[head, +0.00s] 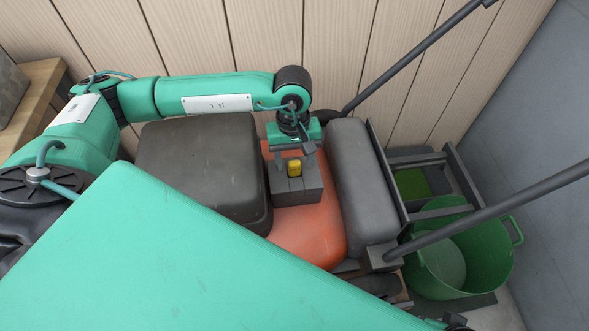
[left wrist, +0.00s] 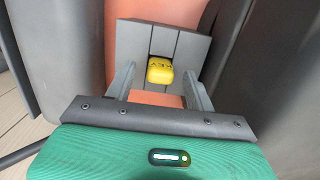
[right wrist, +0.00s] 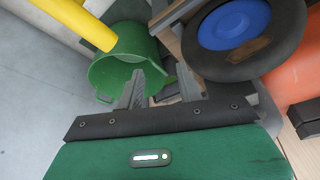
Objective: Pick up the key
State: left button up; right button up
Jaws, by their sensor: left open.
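The key (head: 295,169) is a small yellow piece seated in a slotted grey block (head: 312,188) on the orange mower body (head: 300,232). In the left wrist view the yellow key (left wrist: 160,70) shows dark lettering on its top. My left gripper (head: 299,150) points down at the block from the wall side. In its wrist view the two fingers stand apart on either side of the key, with gaps visible and nothing gripped. My right gripper (right wrist: 161,72) is open and empty, pointing toward a green bucket (right wrist: 120,62).
A dark grey box-shaped part (head: 200,165) and a grey rounded part (head: 359,185) flank the orange body. Dark handle bars (head: 420,60) rise to the right. The green bucket (head: 485,262) stands at right. A blue-hubbed wheel (right wrist: 234,25) and yellow tube (right wrist: 80,20) show near my right gripper.

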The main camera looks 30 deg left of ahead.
pick_arm(q)
jog(key=shift+s+f, duration=0.1)
jog(key=shift+f, duration=0.5)
jog(key=c, duration=1)
jog(key=shift+r, duration=0.1)
jog(key=shift+c, duration=0.2)
